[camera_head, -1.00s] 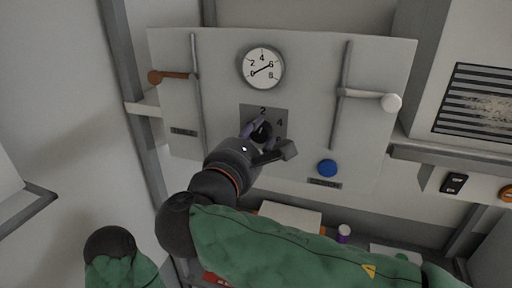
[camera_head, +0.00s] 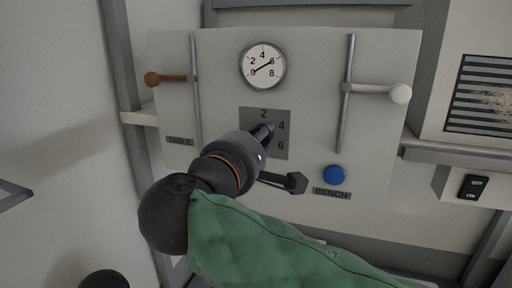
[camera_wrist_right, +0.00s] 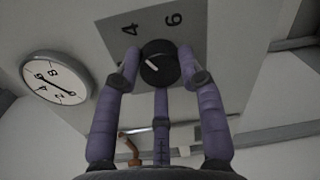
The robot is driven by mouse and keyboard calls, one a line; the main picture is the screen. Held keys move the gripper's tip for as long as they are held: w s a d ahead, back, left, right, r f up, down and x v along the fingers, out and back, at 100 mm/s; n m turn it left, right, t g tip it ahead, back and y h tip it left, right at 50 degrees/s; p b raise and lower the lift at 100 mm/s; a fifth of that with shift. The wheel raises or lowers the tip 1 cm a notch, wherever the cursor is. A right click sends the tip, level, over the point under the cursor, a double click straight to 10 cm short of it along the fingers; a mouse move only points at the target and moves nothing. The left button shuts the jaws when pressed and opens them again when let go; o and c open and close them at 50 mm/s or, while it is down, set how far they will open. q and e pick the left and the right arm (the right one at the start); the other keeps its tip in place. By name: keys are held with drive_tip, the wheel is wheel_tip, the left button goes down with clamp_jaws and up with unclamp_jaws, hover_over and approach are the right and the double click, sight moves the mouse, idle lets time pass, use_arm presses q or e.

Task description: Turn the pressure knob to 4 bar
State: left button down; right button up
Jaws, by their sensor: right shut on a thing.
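The round black pressure knob (camera_wrist_right: 159,62) sits on a grey dial plate (camera_head: 252,114) marked 2, 4 and 6. My left gripper is out of view.
The panel (camera_head: 370,130) has a brown-handled lever (camera_head: 152,79) at left, a white-knobbed lever (camera_head: 400,93) at right and a blue button (camera_head: 334,175) below right. A black switch (camera_head: 473,187) is farther right. Open space lies before the panel's right half.

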drive_tip(key=shift+d+r, duration=0.2)
drive_tip(key=shift+r, duration=0.1)
drive_tip(key=o, duration=1.1)
drive_tip(key=shift+o, duration=0.2)
drive_tip(key=shift+d+f, duration=0.1)
drive_tip(key=shift+f, duration=0.05)
drive_tip(key=shift+s+a, duration=0.1)
drive_tip(key=shift+a, duration=0.1)
drive_tip(key=v, duration=1.2)
drive_tip(key=shift+d, duration=0.15)
